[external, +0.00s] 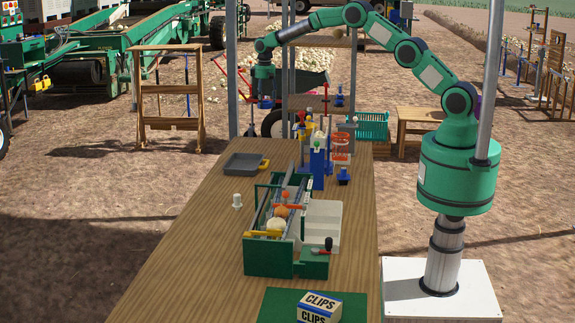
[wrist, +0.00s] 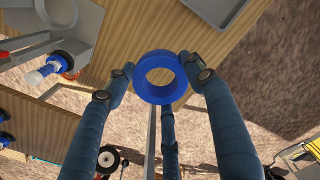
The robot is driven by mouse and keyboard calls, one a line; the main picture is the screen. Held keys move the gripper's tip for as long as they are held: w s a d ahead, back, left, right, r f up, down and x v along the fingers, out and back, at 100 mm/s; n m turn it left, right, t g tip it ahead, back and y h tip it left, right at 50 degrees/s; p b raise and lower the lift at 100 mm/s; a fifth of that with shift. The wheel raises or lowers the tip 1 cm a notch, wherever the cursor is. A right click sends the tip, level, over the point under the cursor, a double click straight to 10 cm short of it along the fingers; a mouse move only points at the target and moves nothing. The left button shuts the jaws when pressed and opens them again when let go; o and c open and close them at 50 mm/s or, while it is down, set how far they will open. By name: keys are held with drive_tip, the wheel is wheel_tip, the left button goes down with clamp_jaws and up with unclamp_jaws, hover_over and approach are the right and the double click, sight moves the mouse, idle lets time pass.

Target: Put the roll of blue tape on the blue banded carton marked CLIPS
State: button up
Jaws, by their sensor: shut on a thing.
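The roll of blue tape (wrist: 160,77) is between my fingertips in the wrist view, its ring facing the camera. My gripper (wrist: 158,78) is shut on it, with a finger at each side. In the external view my gripper (external: 264,104) hangs from the arm above the far left of the table, and the tape cannot be made out there. The blue banded carton marked CLIPS (external: 320,305) sits on a green mat (external: 275,306) at the near end of the table, far from my gripper. Its top looks bare.
A green onion elevator model (external: 270,261) stands mid-table with a white block (external: 323,222) beside it. A grey tray (external: 243,163) and a small white item (external: 237,200) lie to the left. Blue and orange stands (external: 318,165) rise at the back.

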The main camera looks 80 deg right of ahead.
drive_tip(key=w+a+n+p, duration=0.1)
drive_tip(key=w+a+n, duration=0.15)
drive_tip(key=a, duration=1.35)
drive_tip(key=w+a+n, duration=0.1)
drive_tip(key=w+a, duration=0.2)
drive_tip(key=a, duration=1.3)
drive_tip(key=s+a+n+p, duration=0.15)
drive_tip(key=s+a, duration=0.25)
drive_tip(key=a, duration=1.3)
drive_tip(key=s+a+n, duration=0.2)
drive_tip(key=s+a, duration=0.1)
drive_tip(key=a, duration=1.4)
drive_tip(key=s+a+n, duration=0.2)
drive_tip(key=s+a, duration=0.6)
drive_tip(key=a, duration=0.7)
drive_tip(key=s+a+n+p, duration=0.1)
drive_tip(key=s+a+n, duration=0.1)
drive_tip(key=s+a, duration=1.4)
drive_tip(key=s+a+n+p, duration=0.1)
drive_tip(key=s+a+n, duration=0.2)
drive_tip(key=s+a, duration=1.35)
drive_tip(key=s+d+f, duration=0.3)
drive_tip(key=d+f, duration=0.1)
drive_tip(key=f, duration=0.7)
drive_tip(key=shift+s+f, duration=0.15)
drive_tip(key=shift+f, duration=0.15)
